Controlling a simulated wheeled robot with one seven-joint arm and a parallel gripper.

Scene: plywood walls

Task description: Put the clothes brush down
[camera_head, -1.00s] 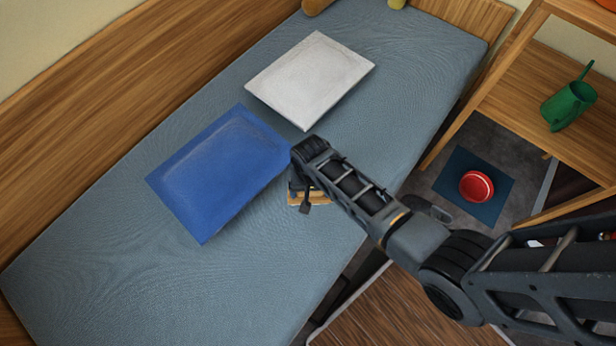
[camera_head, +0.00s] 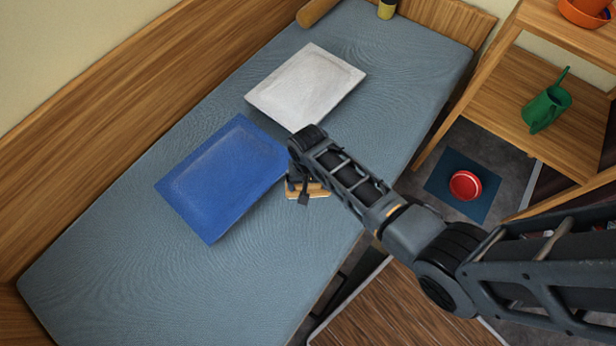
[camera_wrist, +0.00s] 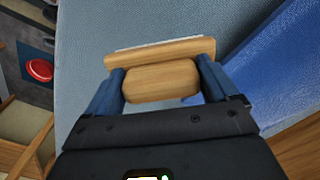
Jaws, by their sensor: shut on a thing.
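The clothes brush (camera_wrist: 160,80) is a light wooden block with a wider wooden back edge and a thin pale strip along its far side. My gripper (camera_wrist: 162,88) is shut on it, one blue finger on each side. In the head view the brush (camera_head: 316,190) shows partly under my gripper (camera_head: 303,188), over the grey-blue bed (camera_head: 120,265) beside the blue cushion (camera_head: 222,178). Whether the brush touches the bed cannot be told. My arm hides part of it.
A white cushion (camera_head: 305,85) lies farther back on the bed. To the right stands a wooden shelf (camera_head: 505,85) with a green watering can (camera_head: 546,106). A red round thing (camera_head: 465,185) lies on a dark blue mat (camera_head: 440,178) on the floor. The near bed surface is clear.

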